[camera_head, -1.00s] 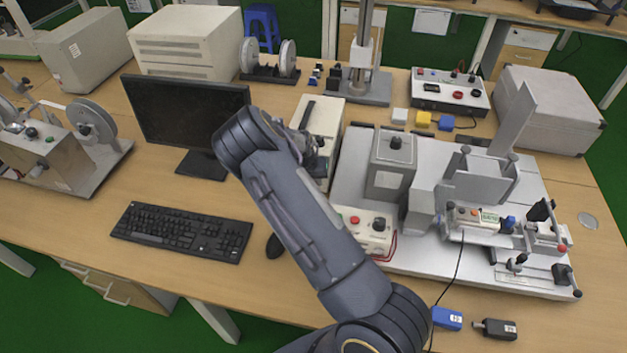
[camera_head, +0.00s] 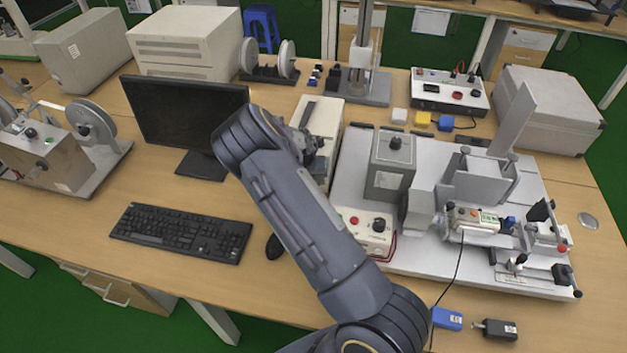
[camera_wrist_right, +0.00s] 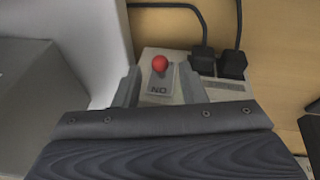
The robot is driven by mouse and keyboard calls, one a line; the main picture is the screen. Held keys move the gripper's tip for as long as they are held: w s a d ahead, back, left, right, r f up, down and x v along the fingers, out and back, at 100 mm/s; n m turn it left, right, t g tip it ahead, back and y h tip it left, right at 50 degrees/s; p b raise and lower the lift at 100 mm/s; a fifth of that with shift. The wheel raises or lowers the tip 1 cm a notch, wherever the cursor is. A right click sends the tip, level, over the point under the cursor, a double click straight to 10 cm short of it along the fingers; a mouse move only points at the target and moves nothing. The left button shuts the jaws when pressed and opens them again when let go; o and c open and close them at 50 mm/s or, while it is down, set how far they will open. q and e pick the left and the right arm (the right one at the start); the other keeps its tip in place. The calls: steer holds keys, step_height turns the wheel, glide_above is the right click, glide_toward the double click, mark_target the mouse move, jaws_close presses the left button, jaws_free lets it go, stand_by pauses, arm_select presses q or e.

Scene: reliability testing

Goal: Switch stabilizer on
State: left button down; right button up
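The stabilizer appears to be the long cream box (camera_head: 324,116) right of the monitor; my right arm covers its near part. In the right wrist view, a small light box carries a switch with a red ball tip (camera_wrist_right: 160,64). Its label reads ON, upside down here. My right gripper (camera_wrist_right: 160,76) has its two fingers apart, one on each side of the red switch, and nothing is held. I cannot tell whether a finger touches the switch. In the head view this gripper (camera_head: 312,146) is partly hidden behind my arm. My left gripper is out of view.
Two black plugs (camera_wrist_right: 217,63) with cables sit right of the switch. The monitor (camera_head: 185,115) stands left of my arm, with a keyboard (camera_head: 182,232) in front. A grey metal platform (camera_head: 440,262) with devices fills the right side.

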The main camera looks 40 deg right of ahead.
steer(key=b+v, duration=0.1)
steer(key=v, duration=0.6)
stand_by(0.4)
steer(key=s+a+r+n+t+y, duration=0.1)
steer(key=s+a+r+n+y, duration=0.1)
steer(key=s+a+r, duration=0.4)
steer(key=s+a+r+n+t+y, duration=0.2)
steer(key=s+a+r, duration=0.4)
steer(key=s, duration=0.6)
steer(key=s+a+r+n+t+y, duration=0.1)
steer(key=s+a+r+n+y, duration=0.2)
steer(key=s+a, duration=0.6)
step_height(320, 180, up, 3)
steer(key=shift+s+a+f+t+y, duration=0.1)
steer(key=shift+s+a+t+y, duration=0.1)
steer(key=shift+s+t+y, duration=0.3)
steer(key=shift+s, duration=0.15)
